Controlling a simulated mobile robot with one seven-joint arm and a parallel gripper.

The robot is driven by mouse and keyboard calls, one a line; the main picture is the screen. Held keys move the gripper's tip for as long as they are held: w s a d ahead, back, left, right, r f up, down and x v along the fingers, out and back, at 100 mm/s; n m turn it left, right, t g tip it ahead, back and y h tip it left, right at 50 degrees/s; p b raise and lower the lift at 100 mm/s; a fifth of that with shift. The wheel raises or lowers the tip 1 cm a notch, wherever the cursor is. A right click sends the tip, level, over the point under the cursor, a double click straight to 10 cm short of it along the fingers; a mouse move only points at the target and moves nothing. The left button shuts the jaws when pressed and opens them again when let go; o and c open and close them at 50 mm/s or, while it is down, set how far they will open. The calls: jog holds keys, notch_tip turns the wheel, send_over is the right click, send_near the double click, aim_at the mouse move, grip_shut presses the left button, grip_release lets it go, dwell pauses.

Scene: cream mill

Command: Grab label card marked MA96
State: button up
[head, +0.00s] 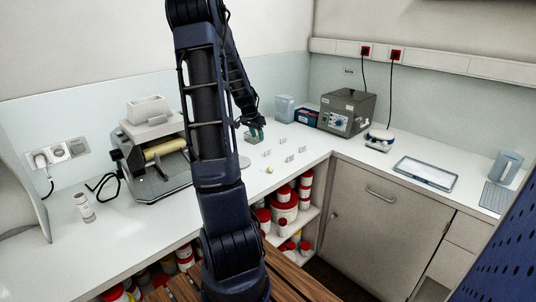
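Several small pale label cards stand on the white counter right of my arm: one (283,140) at the back, one (302,149) to the right, one (289,158) in front and one (266,153) to the left. Their markings are too small to read, so I cannot tell which is MA96. My gripper (256,133), with greenish fingers, points down over the counter behind and left of the cards. It is too small to tell whether it is open or shut, or whether it touches anything.
A grey machine with a yellow roller (165,149) stands left of my arm. A small yellowish round item (269,169) lies near the counter's front edge. A grey control box (347,111), a small round device (379,139) and a tray (426,174) stand to the right.

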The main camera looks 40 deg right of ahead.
aim_at(268, 152)
jog(key=shift+m, duration=0.4)
jog(key=x, duration=0.4)
jog(key=d+x, duration=0.1)
jog(key=x, duration=0.3)
jog(key=s+d+x, duration=0.1)
jog(key=x, duration=0.4)
jog(key=shift+w+d+r, duration=0.1)
jog(key=shift+r, duration=0.15)
grip_shut()
